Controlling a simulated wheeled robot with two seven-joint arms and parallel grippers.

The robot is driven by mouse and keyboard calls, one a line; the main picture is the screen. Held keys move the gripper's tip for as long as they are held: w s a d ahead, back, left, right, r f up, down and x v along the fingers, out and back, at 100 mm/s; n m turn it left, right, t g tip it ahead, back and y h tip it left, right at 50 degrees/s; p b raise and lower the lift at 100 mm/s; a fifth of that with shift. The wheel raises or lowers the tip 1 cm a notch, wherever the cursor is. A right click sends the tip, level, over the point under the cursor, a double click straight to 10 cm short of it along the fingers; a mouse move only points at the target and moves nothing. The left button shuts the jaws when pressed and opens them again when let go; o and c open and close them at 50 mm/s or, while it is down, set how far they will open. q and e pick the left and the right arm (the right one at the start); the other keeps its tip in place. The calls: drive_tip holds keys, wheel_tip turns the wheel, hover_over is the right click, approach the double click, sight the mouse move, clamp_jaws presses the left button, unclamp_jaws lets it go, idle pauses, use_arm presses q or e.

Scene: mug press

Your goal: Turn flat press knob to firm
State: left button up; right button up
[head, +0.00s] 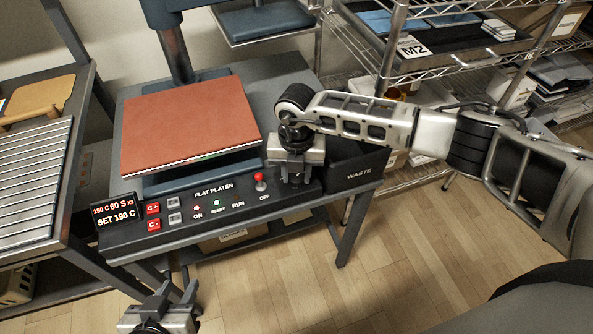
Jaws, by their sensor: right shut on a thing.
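The flat press's control panel (231,210) is labelled FLAT PLATEN and runs along the front of the press table. My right gripper (296,179) points down at the panel's right end, just right of the red-tipped OFF lever (260,183). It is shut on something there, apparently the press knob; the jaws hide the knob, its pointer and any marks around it. My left gripper (158,314) is low at the bottom edge, in front of and below the panel, touching nothing I can see.
A red-brown pad (190,122) lies on the lower platen. The display (117,213) reads SET 190 C, beside red buttons (153,208). A black WASTE bin (357,170) stands right of my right gripper. A wire rack (450,60) is behind; a slatted table (35,170) is left.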

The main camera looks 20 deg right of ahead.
sight(296, 177)
drive_tip(key=shift+w, duration=0.1)
drive_tip(key=o, duration=1)
wheel_tip(296, 177, up, 16)
drive_tip(key=shift+r+b, duration=0.1)
drive_tip(key=shift+b, duration=0.2)
